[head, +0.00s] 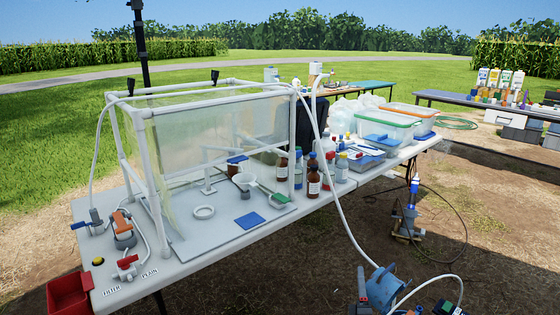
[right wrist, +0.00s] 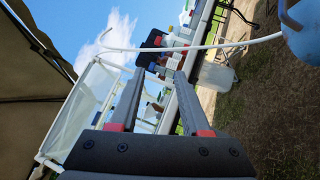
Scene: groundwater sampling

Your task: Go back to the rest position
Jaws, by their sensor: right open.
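My right gripper (head: 362,272) is at the bottom of the head view, in front of the table and just left of a blue round container (head: 384,284) with a white hose. In the right wrist view its two grey fingers (right wrist: 160,74) stand apart with nothing held between them. They point toward the table side, and the view is rolled sideways. My left gripper is not in view.
A long white table (head: 190,262) carries a clear-walled frame (head: 112,120), bottles (head: 314,182) and bins (head: 384,122). A white hose (head: 330,165) arches from the table to the blue container. A red bin (head: 70,293) is at lower left. A pump (head: 408,220) stands on the ground.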

